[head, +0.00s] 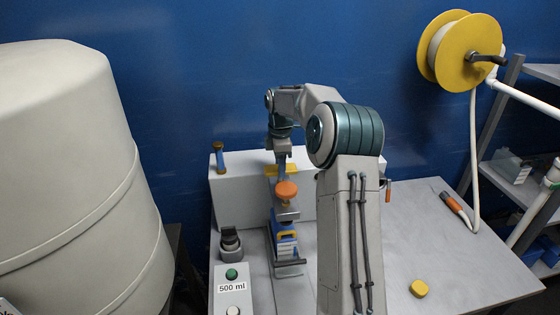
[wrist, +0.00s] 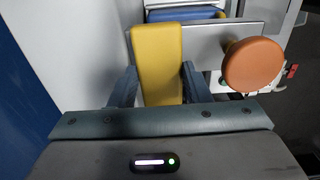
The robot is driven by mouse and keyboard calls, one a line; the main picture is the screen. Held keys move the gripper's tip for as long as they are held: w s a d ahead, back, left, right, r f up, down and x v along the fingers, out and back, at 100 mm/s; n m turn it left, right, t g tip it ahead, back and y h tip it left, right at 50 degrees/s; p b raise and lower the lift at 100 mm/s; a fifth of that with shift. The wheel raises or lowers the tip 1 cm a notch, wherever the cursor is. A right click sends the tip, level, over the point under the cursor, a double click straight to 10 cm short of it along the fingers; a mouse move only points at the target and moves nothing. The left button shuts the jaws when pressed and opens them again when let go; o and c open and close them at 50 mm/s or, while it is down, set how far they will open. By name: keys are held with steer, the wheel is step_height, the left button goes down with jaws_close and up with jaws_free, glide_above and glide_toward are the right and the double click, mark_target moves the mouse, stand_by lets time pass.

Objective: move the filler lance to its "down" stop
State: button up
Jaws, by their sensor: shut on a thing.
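The filler lance has a yellow handle (head: 273,170), with a round orange knob (head: 287,192) just below and in front of it. My gripper (head: 283,158) reaches down to this handle from above. In the wrist view, my gripper (wrist: 159,75) is shut on the yellow handle (wrist: 157,50), with one dark finger on each side. The orange knob (wrist: 253,65) stands to the right of the fingers, apart from them. The lance's tip and its stop marks cannot be made out.
A blue and white item with a yellow part (head: 286,245) stands below the knob. A box marked "500 ml" (head: 232,288) with a green button is at the front. A large pale tank (head: 65,170) fills the left. The bench (head: 450,265) is mostly clear on the right, with a yellow cap (head: 419,288).

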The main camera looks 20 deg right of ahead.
steer(key=shift+s+f, duration=0.1)
steer(key=shift+f, duration=0.15)
steer(key=o, duration=1.4)
steer(key=shift+r, duration=0.15)
step_height(320, 180, up, 14)
steer(key=shift+f, duration=0.2)
